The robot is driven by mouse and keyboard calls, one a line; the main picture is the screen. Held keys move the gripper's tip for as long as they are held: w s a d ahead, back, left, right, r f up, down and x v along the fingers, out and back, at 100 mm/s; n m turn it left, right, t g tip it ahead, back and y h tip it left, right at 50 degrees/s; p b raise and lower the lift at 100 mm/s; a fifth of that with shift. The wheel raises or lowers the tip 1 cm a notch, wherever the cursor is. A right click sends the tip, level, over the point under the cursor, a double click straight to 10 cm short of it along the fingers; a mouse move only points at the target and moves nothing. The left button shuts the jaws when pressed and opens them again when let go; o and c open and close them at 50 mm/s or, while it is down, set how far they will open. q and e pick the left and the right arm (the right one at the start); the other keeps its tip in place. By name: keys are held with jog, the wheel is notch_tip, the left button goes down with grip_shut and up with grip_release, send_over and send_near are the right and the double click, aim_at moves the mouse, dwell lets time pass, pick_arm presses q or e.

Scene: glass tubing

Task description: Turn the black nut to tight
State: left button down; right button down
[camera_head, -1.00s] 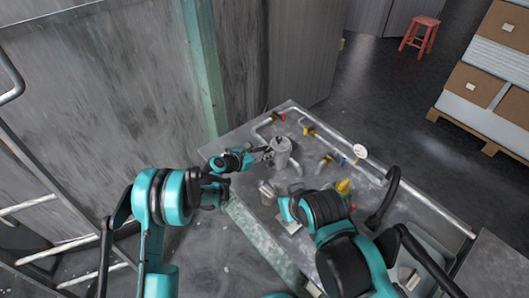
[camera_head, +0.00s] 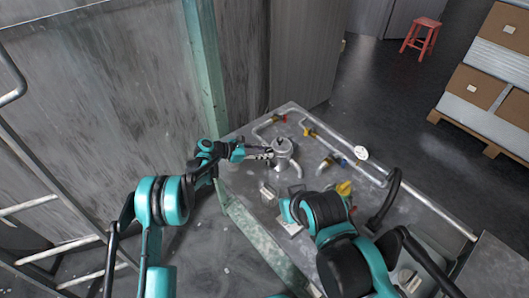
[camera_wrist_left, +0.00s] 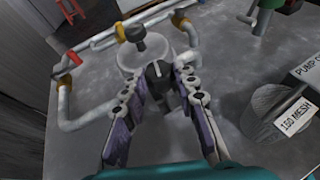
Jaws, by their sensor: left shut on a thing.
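A grey metal canister (camera_head: 283,160) stands near the far left of the metal bench top (camera_head: 335,215); it also shows in the wrist view (camera_wrist_left: 130,60). A dark knob (camera_wrist_left: 136,34) stands on its top. The black nut (camera_wrist_left: 157,71) is on the canister's near side, between my left fingertips. My left gripper (camera_head: 268,154) reaches it from the left, its fingers (camera_wrist_left: 167,74) shut on the nut with a small part of it showing. The nut is too small to make out in the head view. My right arm is over the near part of the bench; its gripper is hidden.
Pipes with red (camera_head: 284,117) and yellow (camera_head: 307,132) fittings run beyond the canister. A white gauge (camera_head: 361,153) stands to the right. A grey wall (camera_head: 110,90) rises on the left.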

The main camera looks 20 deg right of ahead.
pick_arm(q)
jog(key=c, duration=1.2)
grip_release()
jog(key=v, duration=1.2)
jog(key=shift+s, duration=0.1)
